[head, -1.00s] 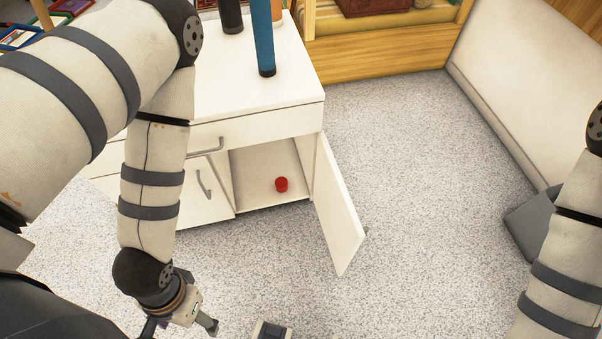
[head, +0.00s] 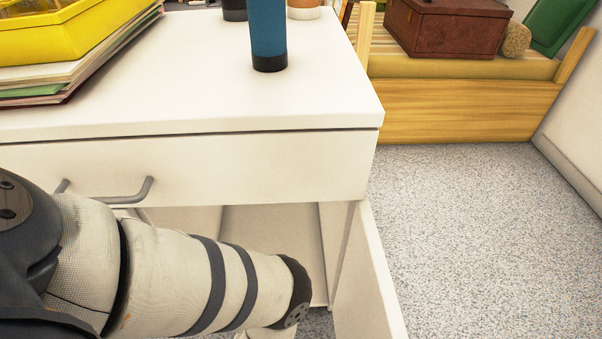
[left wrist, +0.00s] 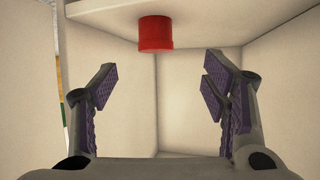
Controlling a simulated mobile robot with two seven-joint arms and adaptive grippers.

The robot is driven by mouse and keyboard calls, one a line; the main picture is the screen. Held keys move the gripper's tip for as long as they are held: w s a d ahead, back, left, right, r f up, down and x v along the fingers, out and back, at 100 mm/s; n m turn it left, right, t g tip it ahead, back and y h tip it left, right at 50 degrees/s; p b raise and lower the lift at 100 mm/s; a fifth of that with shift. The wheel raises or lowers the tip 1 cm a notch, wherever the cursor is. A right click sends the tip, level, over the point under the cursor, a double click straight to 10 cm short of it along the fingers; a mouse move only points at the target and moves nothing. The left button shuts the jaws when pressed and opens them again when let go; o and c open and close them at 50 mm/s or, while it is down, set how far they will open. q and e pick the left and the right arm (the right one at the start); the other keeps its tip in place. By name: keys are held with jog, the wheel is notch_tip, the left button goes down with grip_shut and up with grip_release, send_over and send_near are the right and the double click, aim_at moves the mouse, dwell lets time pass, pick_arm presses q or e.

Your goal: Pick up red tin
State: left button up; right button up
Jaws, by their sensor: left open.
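The red tin (left wrist: 155,34) shows in the left wrist view at the top centre, against a white cabinet surface (left wrist: 100,10); this view looks upside down. My left gripper (left wrist: 160,88) is open, with nothing between its fingers. The tin is beyond the fingertips, roughly centred between them sideways, and apart from them. In the head view my left arm covers the front of the open cabinet (head: 270,235), and the tin and left gripper are hidden. My right gripper is in neither current view.
The white cabinet top (head: 200,95) holds a blue cylinder (head: 268,35) and a yellow tray (head: 75,35) on a stack of folders. The drawer handle (head: 125,193) sticks out near my left arm. The open door (head: 370,285) stands to the right. Speckled floor (head: 470,230) is clear farther right.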

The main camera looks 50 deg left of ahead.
pick_arm(q)
jog(key=shift+t, duration=0.3)
jog(key=b+x, duration=0.2)
jog(key=x, duration=0.6)
jog(key=shift+d+b, duration=0.1)
jog(key=shift+b, duration=0.3)
jog(key=b+x, duration=0.2)
jog(key=x, duration=0.3)
jog(key=shift+w+r+b, duration=0.1)
jog(key=shift+w+b, duration=0.1)
jog(key=shift+b, duration=0.1)
jog(key=shift+r, duration=0.1)
pick_arm(e)
jog(key=shift+g, duration=0.3)
jog(key=f, duration=0.4)
jog(key=shift+s+a+f, duration=0.25)
jog(key=shift+s, duration=0.1)
pick_arm(q)
jog(key=c, duration=1.4)
